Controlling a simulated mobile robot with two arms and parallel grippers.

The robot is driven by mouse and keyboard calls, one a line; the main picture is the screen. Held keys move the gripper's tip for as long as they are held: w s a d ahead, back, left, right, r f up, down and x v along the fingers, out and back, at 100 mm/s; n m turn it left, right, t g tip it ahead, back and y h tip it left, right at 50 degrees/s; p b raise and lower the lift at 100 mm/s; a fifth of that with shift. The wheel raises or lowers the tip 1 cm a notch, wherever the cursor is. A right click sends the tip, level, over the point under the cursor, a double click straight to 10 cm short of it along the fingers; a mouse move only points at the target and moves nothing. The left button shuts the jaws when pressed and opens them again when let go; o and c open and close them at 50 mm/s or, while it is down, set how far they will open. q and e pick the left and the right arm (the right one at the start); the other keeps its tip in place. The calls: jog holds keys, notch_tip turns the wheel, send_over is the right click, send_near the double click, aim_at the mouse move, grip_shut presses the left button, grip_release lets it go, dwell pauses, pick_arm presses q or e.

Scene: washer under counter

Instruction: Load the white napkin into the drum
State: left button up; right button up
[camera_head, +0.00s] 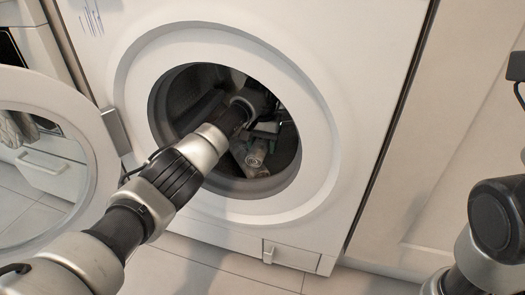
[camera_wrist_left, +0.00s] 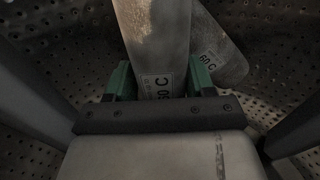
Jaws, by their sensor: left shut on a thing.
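My left gripper (camera_head: 262,130) reaches through the open door hole into the washer's drum (camera_head: 181,105). In the left wrist view the green fingertips of my left gripper (camera_wrist_left: 160,82) are shut on a pale grey-white cloth with a "60 C" print, which I take as the white napkin (camera_wrist_left: 157,35). A second pale piece with a "60 C" print (camera_wrist_left: 220,55) lies just right of it; I cannot tell if it is the same cloth. In the head view pale cloth (camera_head: 255,155) shows below the gripper, partly hidden by it.
The round washer door (camera_head: 90,130) stands open at the left, close to my left arm. The white door rim (camera_head: 316,170) surrounds the opening. A small flap (camera_head: 290,256) is at the washer's lower front. The perforated drum wall (camera_wrist_left: 60,50) surrounds the gripper.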

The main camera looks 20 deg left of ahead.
pick_arm(q)
jog(key=shift+r, duration=0.1)
jog(key=shift+f, duration=0.65)
jog(key=o, duration=1)
jog(key=shift+c, duration=0.2)
